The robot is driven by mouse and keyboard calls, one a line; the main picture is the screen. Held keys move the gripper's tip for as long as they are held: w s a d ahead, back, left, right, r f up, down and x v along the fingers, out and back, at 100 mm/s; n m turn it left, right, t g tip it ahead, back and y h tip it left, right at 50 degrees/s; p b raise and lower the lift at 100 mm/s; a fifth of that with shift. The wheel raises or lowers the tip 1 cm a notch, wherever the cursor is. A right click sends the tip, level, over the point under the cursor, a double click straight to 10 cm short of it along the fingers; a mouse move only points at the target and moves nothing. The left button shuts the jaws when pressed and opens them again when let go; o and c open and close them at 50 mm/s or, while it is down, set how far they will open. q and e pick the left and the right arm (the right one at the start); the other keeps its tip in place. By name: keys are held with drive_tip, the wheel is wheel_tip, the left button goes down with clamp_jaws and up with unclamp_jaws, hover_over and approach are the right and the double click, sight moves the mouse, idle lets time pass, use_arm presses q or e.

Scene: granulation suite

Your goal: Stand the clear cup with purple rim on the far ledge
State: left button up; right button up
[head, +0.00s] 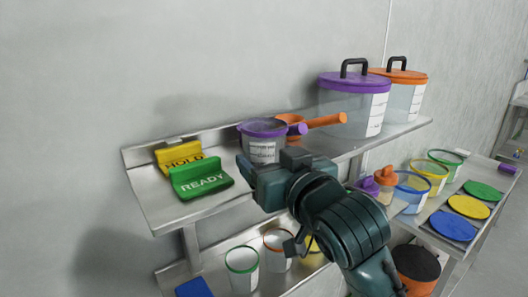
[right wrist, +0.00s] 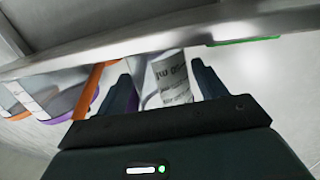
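The clear cup with a purple rim (head: 262,150) stands on the upper steel shelf, with a white printed label on its front. A short purple piece shows at its right side. My right gripper (head: 247,170) is in front of and slightly below it, partly covering its base. In the right wrist view, the cup's labelled side (right wrist: 168,78) shows between the two spread fingers of my right gripper (right wrist: 163,88). I see no clear contact. The far ledge cannot be told apart for sure. My left gripper is not in view.
An orange-handled scoop (head: 325,120) lies close behind the cup. Large purple-lidded (head: 352,105) and orange-lidded (head: 416,98) containers stand at right. HOLD (head: 180,155) and READY (head: 203,184) signs stand at left. Lower cups (head: 241,265) and a side table (head: 480,225) are nearby.

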drive_tip(key=c, duration=0.7)
drive_tip(key=shift+o, duration=0.2)
drive_tip(key=shift+r, duration=0.1)
